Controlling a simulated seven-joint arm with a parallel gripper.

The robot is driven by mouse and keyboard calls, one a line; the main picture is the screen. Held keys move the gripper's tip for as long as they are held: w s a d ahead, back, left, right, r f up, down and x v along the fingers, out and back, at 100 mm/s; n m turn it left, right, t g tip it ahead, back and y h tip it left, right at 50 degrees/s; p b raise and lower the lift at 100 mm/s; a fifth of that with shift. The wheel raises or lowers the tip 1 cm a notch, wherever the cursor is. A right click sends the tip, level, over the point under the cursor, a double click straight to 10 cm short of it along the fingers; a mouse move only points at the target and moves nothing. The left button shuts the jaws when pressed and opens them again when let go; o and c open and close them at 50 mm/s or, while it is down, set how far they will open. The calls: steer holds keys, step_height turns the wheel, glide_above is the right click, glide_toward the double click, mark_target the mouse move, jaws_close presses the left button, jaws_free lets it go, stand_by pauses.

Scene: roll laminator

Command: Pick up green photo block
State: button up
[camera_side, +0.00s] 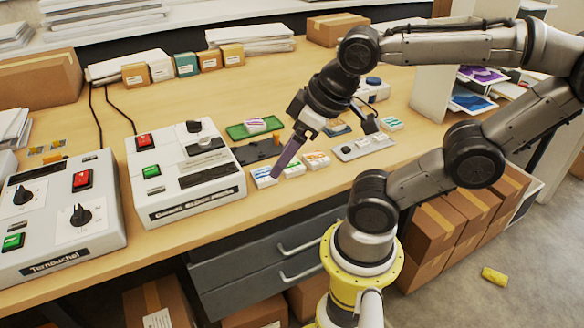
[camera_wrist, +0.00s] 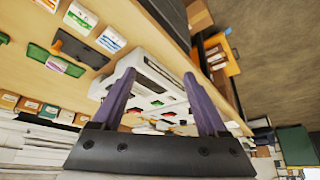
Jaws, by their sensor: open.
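The green photo block (camera_side: 293,170) is a small white block with a green label, lying on the table between a blue-labelled block (camera_side: 264,177) and an orange-labelled block (camera_side: 316,160). In the wrist view it appears to be the middle block near the top left (camera_wrist: 80,17). My gripper (camera_side: 322,151) is open, with its purple fingers spread and nothing between them. It hangs above the row of blocks, apart from them as far as I can tell. In the wrist view the gripper (camera_wrist: 159,73) points toward the machines, with the blocks off to the left.
A white laminator (camera_side: 185,172) stands left of the blocks. A green tray (camera_side: 238,131) with a purple-labelled block lies behind them, beside a dark plate (camera_side: 245,154). A grey device (camera_side: 362,146) sits to the right. Small boxes (camera_side: 186,65) line the back.

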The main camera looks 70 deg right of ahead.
steer(key=m+g, duration=0.6)
steer(key=m, duration=0.3)
glide_above(292, 166)
step_height(292, 166, down, 2)
steer(key=f, duration=0.1)
step_height(292, 166, down, 13)
steer(key=shift+r, duration=0.1)
steer(key=shift+c, duration=0.3)
steer(key=c, duration=1)
steer(key=shift+r, duration=0.15)
